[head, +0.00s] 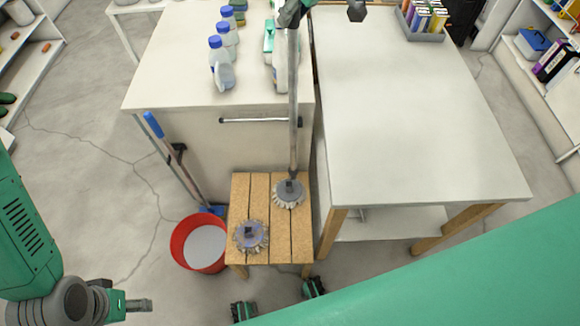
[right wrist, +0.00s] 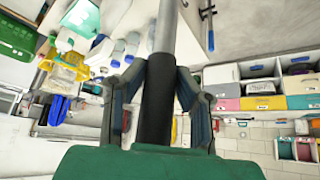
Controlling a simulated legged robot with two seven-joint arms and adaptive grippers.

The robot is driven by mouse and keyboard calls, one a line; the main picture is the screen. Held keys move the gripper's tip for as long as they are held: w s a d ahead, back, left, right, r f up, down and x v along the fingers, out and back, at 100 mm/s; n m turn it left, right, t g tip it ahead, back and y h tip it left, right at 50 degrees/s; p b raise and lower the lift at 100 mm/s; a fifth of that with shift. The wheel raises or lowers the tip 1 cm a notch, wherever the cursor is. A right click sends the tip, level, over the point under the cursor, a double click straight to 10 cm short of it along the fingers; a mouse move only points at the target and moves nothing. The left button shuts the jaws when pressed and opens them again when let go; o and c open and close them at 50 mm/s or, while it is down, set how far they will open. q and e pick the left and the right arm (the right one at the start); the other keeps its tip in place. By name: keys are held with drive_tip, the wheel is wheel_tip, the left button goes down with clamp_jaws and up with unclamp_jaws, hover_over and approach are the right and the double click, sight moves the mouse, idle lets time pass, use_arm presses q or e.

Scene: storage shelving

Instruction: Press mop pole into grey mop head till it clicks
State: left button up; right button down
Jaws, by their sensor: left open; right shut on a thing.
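The mop pole (head: 293,120) stands nearly upright. Its lower end meets the top of the grey mop head (head: 289,194) at the back right of a small wooden stool (head: 272,218); I cannot tell how deep it sits. A second mop head (head: 251,236), with a bluish centre, lies at the stool's front left. My right gripper (head: 292,12), at the top edge of the head view, is shut on the pole. In the right wrist view, its fingers close around the pole's dark section (right wrist: 157,105). My left gripper (head: 137,305) is open and empty at the lower left, away from the stool.
A red bucket (head: 176,245) stands left of the stool. A blue-handled tool (head: 165,140) leans on the cabinet behind it. White bottles with blue caps (head: 222,70) stand on the cabinet top. A white table (head: 410,120) on the right has a mostly clear top.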

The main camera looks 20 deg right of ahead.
drive_tip(key=shift+a+r, duration=0.55)
drive_tip(key=shift+r, duration=0.1)
drive_tip(key=shift+d+r, duration=0.35)
drive_tip(key=shift+r, duration=0.5)
drive_tip(key=shift+d+r, duration=0.3)
drive_tip(key=shift+r, duration=0.55)
drive_tip(key=shift+a+r, duration=0.1)
drive_tip(key=shift+a, duration=0.7)
